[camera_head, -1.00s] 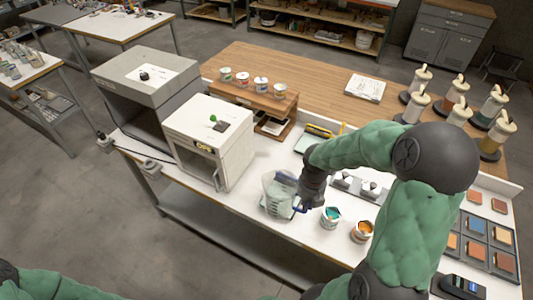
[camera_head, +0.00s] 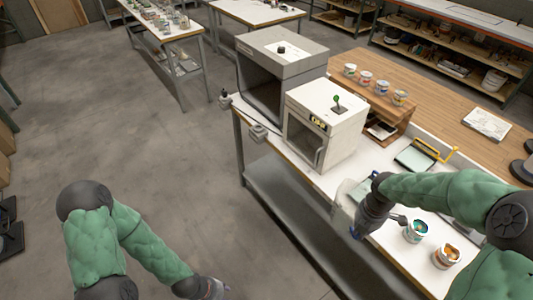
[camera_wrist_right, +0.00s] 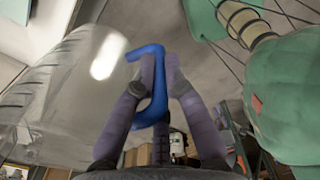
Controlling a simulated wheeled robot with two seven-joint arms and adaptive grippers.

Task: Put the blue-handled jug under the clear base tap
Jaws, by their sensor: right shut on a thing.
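The jug (camera_head: 345,193) is clear and looks partly see-through in the head view, beside the white cabinet at the table's front edge. My right gripper (camera_head: 358,228) covers part of it. In the right wrist view the jug's clear wall (camera_wrist_right: 65,85) fills the left side. Its blue handle (camera_wrist_right: 152,112) lies between the fingers of my right gripper (camera_wrist_right: 160,72), which is shut on it. I cannot tell whether the jug touches the table. My left gripper (camera_head: 218,289) is low at the bottom edge, away from the table; its jaws are too small to read. I cannot make out the clear base tap.
The white cabinet (camera_head: 325,120) and a larger grey one (camera_head: 283,62) stand left of the jug. A teal paint can (camera_head: 415,230) and an orange one (camera_head: 446,256) stand to its right. Small cans (camera_head: 367,77) line a wooden riser. Open floor (camera_head: 150,130) lies left.

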